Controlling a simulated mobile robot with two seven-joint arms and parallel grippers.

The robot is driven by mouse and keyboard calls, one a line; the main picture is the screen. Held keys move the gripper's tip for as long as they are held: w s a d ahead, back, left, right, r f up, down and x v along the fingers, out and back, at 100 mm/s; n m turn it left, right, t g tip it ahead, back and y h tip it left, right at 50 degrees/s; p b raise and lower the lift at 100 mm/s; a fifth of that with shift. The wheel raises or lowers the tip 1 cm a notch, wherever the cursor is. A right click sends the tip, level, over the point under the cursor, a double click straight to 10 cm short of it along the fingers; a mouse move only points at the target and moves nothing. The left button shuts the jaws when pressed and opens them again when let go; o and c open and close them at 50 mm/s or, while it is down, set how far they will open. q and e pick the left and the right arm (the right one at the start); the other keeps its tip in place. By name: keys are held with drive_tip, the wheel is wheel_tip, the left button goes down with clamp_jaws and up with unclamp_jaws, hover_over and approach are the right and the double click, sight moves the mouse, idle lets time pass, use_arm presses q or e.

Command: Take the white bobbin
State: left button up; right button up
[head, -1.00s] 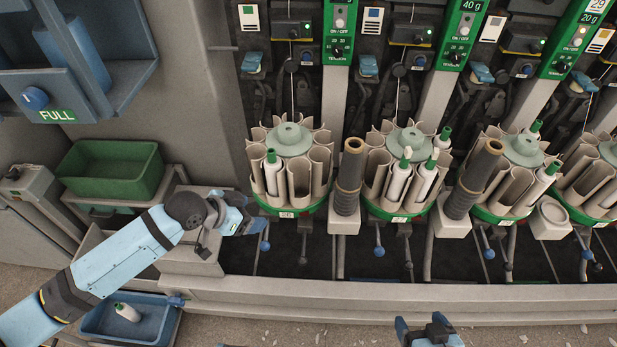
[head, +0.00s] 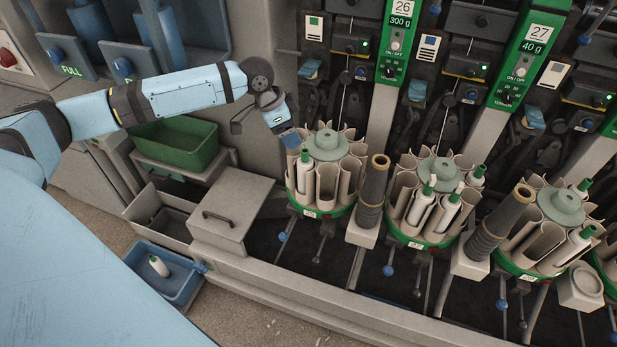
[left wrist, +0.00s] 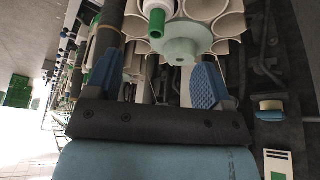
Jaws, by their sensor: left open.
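White bobbins with green tips stand in the round magazines. One bobbin (head: 304,165) is in the left magazine (head: 326,190); it also shows in the left wrist view (left wrist: 157,20). Another white bobbin (head: 158,265) lies in the blue tray (head: 178,288) on the floor. My left gripper (head: 265,125) is open and empty, beside and above the left magazine. In the left wrist view its blue fingers stand apart (left wrist: 157,78), with the magazine's pale green hub (left wrist: 180,45) and the bobbin's green tip beyond them. My right gripper is out of view.
Dark tubes on posts (head: 373,192) stand between the magazines. The winder's green panels (head: 400,40) rise behind. A green bin (head: 175,145) and a grey lidded box (head: 232,212) are at the left.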

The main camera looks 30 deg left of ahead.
sight(302, 151)
use_arm(q)
drive_tip(key=x, duration=0.9)
drive_tip(key=shift+d+f, duration=0.25)
drive_tip(key=shift+f, duration=0.15)
drive_tip(key=c, duration=0.8)
